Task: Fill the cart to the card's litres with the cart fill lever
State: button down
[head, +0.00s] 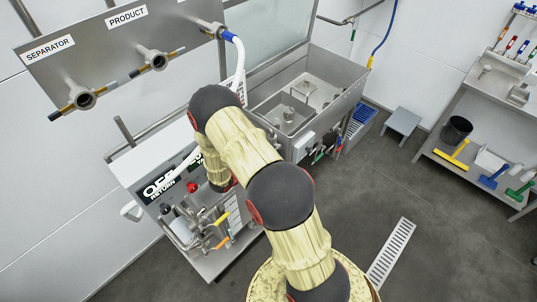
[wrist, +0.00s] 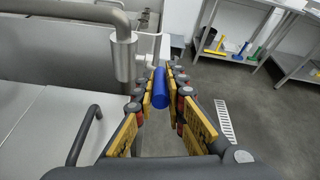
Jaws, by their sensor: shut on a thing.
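In the wrist view my gripper (wrist: 162,82) has its two yellow-padded fingers on either side of a blue cylindrical grip (wrist: 160,90) and is shut on it. The grip looks like a lever handle; it stands beside a vertical steel pipe fitting (wrist: 123,58). In the head view my own arm covers the gripper and the blue grip. No litre figure can be read on a card.
A panel with SEPARATOR and PRODUCT ports (head: 125,45) hangs at upper left. A steel sink (head: 345,95) stands behind. Shelves (head: 462,185) are at right. The floor around the drain grate (head: 391,252) is clear.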

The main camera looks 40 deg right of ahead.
jog(key=shift+d+r+y+p, duration=0.25)
jog(key=shift+r+y+p, duration=0.35)
jog(key=shift+y, duration=0.1)
jog(key=c, duration=1.8)
grip_release()
jog(key=shift+a, duration=0.1)
jog(key=v, duration=1.1)
jog(key=shift+a+r, duration=0.15)
jog(key=shift+a, duration=0.2)
